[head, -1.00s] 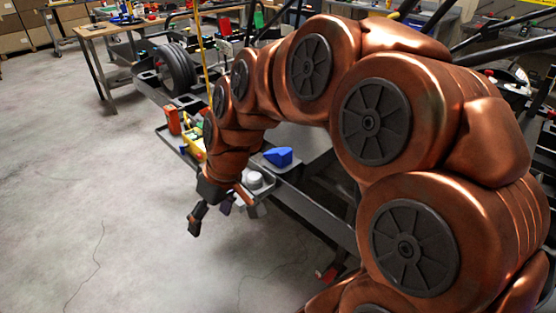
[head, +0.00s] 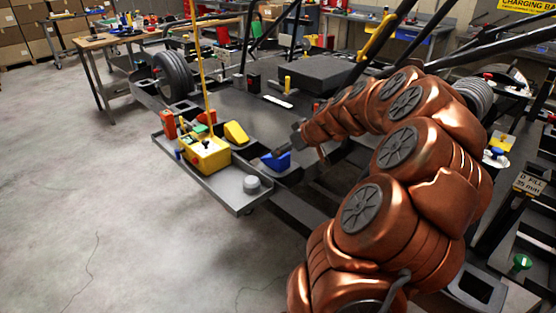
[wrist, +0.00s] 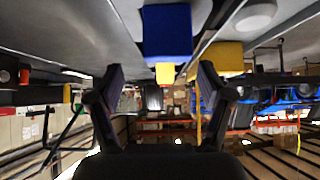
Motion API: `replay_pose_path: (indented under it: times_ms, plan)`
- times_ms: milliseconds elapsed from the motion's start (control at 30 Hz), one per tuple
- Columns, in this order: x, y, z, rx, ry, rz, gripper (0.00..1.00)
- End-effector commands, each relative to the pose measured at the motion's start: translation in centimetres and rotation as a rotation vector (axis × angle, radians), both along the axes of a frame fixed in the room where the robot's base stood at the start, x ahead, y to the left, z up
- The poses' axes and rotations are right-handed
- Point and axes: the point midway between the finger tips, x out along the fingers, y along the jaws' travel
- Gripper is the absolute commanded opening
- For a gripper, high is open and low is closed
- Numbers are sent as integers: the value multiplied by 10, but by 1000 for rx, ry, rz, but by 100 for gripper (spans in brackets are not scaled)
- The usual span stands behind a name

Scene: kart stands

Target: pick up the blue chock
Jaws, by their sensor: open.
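The blue chock (head: 277,163) sits at the edge of the grey platform, right of the tray. It also shows in the wrist view (wrist: 167,32), at the top and a little right of centre. My gripper (head: 279,151) is close beside the chock on its upper right and partly overlaps it in the head view. In the wrist view the two dark fingers of my gripper (wrist: 162,82) stand wide apart with nothing between them. The chock appears beyond the fingertips; whether a finger touches it cannot be told.
A yellow chock (head: 236,132) stands left of the blue one. A grey tray (head: 221,189) holds a yellow box (head: 205,155) with a tall yellow pole, a red item (head: 168,124) and a round grey piece (head: 251,185). Dark frame bars cross above my arm. The floor at left is clear.

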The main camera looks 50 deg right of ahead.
Motion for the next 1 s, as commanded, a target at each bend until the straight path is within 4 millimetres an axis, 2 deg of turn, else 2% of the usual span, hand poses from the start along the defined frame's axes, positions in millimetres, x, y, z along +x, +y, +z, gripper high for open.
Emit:
replay_pose_path:
  times_ms: [233, 533, 833, 1000]
  plan:
    - [12, 4, -11, 3, 2, 0, 79]
    - [37, 7, -37, 1, 1, 0, 79]
    - [40, 7, -42, 1, 1, 1, 79]
    - [40, 7, -42, 1, 1, 1, 62]
